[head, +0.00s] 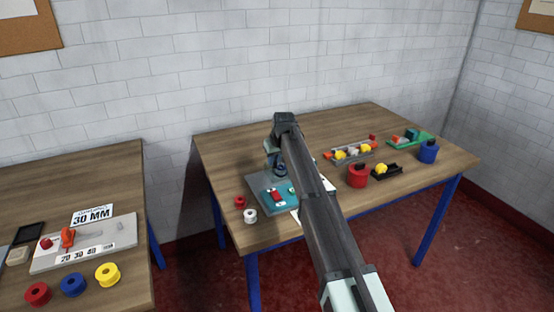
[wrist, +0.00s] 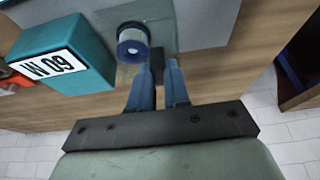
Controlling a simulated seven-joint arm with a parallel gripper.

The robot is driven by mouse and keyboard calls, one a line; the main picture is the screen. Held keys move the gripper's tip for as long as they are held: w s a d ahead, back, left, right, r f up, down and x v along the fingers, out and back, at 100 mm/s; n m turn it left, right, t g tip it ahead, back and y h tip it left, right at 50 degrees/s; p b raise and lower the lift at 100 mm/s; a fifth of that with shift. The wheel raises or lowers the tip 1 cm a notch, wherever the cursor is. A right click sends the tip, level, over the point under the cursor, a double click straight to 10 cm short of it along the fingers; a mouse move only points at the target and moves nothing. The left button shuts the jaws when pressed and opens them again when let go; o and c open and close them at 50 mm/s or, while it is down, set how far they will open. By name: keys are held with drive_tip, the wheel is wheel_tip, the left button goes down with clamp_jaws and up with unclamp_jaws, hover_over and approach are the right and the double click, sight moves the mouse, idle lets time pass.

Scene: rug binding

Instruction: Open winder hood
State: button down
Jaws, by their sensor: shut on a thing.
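The winder (head: 258,192) stands on the right-hand table, a grey base with a teal part and a red piece on it. In the wrist view it shows as a teal box (wrist: 62,52) with an upside-down "60 M" label. Beside the box is a blue-and-white spool (wrist: 132,42). A clear pane, seemingly the winder hood (wrist: 124,76), shows by the spool; its exact angle is hard to tell. My gripper (wrist: 158,70) is shut on a small dark handle (wrist: 155,56) at the hood's edge. In the head view my arm hides part of the winder.
A red spool (head: 239,202) and a white spool (head: 250,216) stand at the table's front left. To the right are a red pot (head: 357,176), a black holder (head: 386,171), a tray (head: 350,152) and a blue pot (head: 428,151). The table's back is clear.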

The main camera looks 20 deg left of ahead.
drive_tip(key=s+a, duration=0.4)
drive_tip(key=s, duration=0.1)
drive_tip(key=shift+a+f, duration=0.25)
drive_tip(key=shift+a, duration=0.15)
drive_tip(key=c, duration=1.1)
unclamp_jaws()
drive_tip(key=shift+r, duration=0.1)
drive_tip(key=v, duration=1.3)
drive_tip(key=shift+s+d+r, duration=0.1)
drive_tip(key=shift+r, duration=0.25)
